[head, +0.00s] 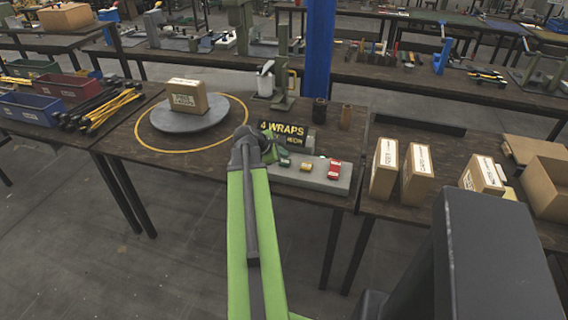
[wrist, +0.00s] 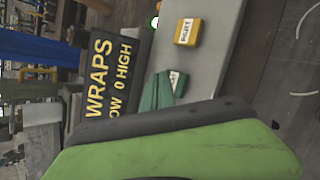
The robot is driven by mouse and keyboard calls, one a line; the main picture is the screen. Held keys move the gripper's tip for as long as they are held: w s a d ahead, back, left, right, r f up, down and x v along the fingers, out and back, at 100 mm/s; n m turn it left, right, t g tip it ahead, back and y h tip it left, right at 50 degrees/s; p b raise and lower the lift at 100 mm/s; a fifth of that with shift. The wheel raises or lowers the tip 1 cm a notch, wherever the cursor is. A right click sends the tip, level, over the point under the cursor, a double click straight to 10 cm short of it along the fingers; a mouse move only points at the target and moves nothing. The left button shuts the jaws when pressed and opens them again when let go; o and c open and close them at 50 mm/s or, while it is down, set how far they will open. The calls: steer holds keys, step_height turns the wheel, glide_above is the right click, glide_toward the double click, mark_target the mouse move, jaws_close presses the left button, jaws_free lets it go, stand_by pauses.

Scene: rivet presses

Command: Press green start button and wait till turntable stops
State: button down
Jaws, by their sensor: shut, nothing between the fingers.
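The grey control panel (head: 315,182) carries a green button (head: 285,162) at its left, a yellow button (head: 306,167) and a red button (head: 334,170). My gripper (head: 276,154) is shut and empty at the green button; whether it touches is unclear. In the wrist view, the dark green fingers (wrist: 158,92) overlap the green button, whose pale label (wrist: 173,78) shows beside them. The yellow button (wrist: 187,32) lies farther along the panel. The round grey turntable (head: 180,129) holds a brown labelled box (head: 187,97) to the left.
A dark sign (head: 284,130) reading "4 WRAPS" stands behind the panel. A yellow ring (head: 150,147) marks the table around the turntable. A blue post (head: 319,45) rises behind. Several cartons (head: 418,177) stand on the right table. Bins (head: 68,86) and yellow-black bars (head: 108,107) lie left.

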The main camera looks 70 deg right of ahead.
mark_target(283, 162)
steer(key=shift+f, duration=0.1)
steer(key=shift+f+b, duration=0.3)
steer(key=shift+b, duration=0.1)
steer(key=shift+f+b, duration=0.5)
stand_by(0.5)
steer(key=shift+r, duration=0.15)
steer(key=shift+r+p, duration=0.8)
steer(key=shift+p, duration=0.15)
step_height(283, 162, up, 5)
steer(key=p, duration=0.5)
steer(key=shift+r, duration=0.1)
